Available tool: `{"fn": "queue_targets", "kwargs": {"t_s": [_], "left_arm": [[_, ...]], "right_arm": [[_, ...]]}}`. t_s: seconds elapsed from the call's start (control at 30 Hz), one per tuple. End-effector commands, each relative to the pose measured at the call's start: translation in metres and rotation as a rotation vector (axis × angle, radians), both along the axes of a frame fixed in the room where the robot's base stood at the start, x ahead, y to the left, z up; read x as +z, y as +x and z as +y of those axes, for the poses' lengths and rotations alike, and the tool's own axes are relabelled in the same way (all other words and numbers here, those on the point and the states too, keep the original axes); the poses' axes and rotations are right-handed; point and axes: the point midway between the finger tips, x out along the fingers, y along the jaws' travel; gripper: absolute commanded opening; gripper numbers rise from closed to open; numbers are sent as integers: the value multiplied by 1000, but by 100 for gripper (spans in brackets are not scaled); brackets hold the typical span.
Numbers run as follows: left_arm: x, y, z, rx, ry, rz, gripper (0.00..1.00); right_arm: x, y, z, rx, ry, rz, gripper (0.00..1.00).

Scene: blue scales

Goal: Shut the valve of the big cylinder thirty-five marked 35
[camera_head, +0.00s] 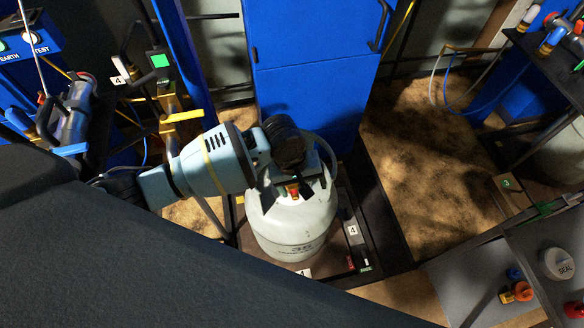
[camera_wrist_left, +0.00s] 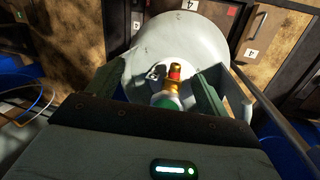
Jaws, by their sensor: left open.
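The big pale grey cylinder (camera_head: 293,222) stands upright on a dark scale platform, with 35 printed on its front. My left gripper (camera_head: 290,178) is over the cylinder's top, and its wrist hides much of the top from the head view. In the left wrist view, the cylinder (camera_wrist_left: 195,40) lies beyond my open left gripper (camera_wrist_left: 160,88). The valve (camera_wrist_left: 173,80), with a brass body, a red part and a green part nearer the camera, shows between the two fingers, with gaps on both sides. I cannot tell how far the valve is turned. My right gripper is not in view.
A blue cabinet (camera_head: 315,90) stands close behind the cylinder. The scale's dark frame (camera_head: 375,250) surrounds its base, with plates marked 4. A grey bench (camera_head: 550,265) with a SEAL-marked item is at lower right. Sandy floor (camera_head: 430,175) is clear on the right.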

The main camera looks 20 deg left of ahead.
Motion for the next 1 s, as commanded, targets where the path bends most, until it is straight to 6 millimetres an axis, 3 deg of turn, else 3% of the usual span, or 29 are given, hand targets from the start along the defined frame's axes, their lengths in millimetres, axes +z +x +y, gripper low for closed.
{"fn": "queue_targets", "kwargs": {"t_s": [0.1,0.23,0.57,0.77,1.0], "left_arm": [[13,28,22,80,88,34,79],[30,47,40,158,159,62,79],[47,60,55,230,216,81,79],[37,59,55,228,217,82,79],[1,59,55,227,217,83,79]], "right_arm": [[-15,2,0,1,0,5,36],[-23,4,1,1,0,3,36],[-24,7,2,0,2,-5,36],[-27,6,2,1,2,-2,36],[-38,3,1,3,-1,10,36]]}}
